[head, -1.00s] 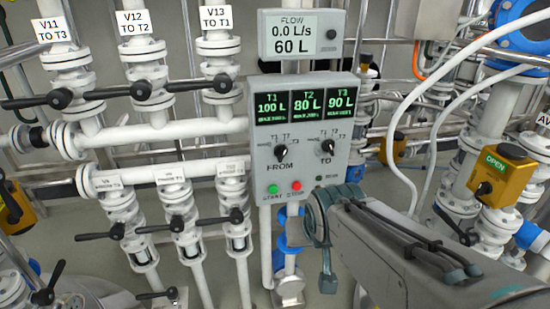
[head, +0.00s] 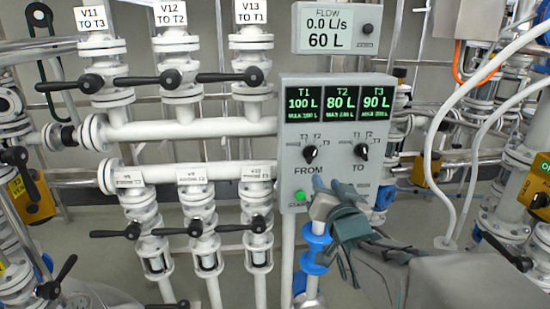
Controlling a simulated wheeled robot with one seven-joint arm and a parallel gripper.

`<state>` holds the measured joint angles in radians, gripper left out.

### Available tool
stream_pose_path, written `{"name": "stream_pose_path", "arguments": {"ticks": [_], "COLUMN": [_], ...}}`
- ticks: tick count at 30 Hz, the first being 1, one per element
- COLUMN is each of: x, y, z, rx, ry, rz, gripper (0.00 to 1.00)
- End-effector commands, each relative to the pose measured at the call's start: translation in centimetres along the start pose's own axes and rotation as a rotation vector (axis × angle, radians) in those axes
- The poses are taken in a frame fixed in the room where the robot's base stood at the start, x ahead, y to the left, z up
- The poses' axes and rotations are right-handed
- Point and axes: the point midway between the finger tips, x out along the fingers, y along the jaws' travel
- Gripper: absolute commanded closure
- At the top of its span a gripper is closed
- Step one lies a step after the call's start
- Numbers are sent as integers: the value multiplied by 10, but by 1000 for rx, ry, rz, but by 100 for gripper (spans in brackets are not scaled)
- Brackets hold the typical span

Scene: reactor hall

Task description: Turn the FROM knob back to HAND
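The FROM knob (head: 310,154) is a small black knob on the left of the grey control panel (head: 287,168), with tank labels around its top. Its pointer is too small to read surely. The similar TO knob (head: 361,151) sits to its right. My gripper (head: 326,185) is at the panel's lower part, below and slightly right of the FROM knob, and apart from it in the picture. It hides the red button area. Its fingers are seen from behind, so I cannot tell whether they are open or shut.
A green button (head: 299,196) is at the panel's lower left. A flow display (head: 337,27) reading 60 L stands above the panel. White pipes with black-handled valves (head: 170,78) fill the left. Pale hoses (head: 447,160) and a yellow valve box (head: 540,185) are at the right.

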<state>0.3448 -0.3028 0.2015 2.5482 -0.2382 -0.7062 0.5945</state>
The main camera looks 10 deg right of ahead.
Motion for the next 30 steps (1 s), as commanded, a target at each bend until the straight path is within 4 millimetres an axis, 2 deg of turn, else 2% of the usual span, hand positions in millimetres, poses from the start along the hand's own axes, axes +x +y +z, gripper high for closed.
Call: {"name": "stream_pose_path", "arguments": {"ticks": [20, 30], "x": [51, 104], "y": [-1, 0], "z": [-3, -1], "rx": [1, 1], "ry": [-5, -3], "rz": [4, 3], "gripper": [67, 67]}}
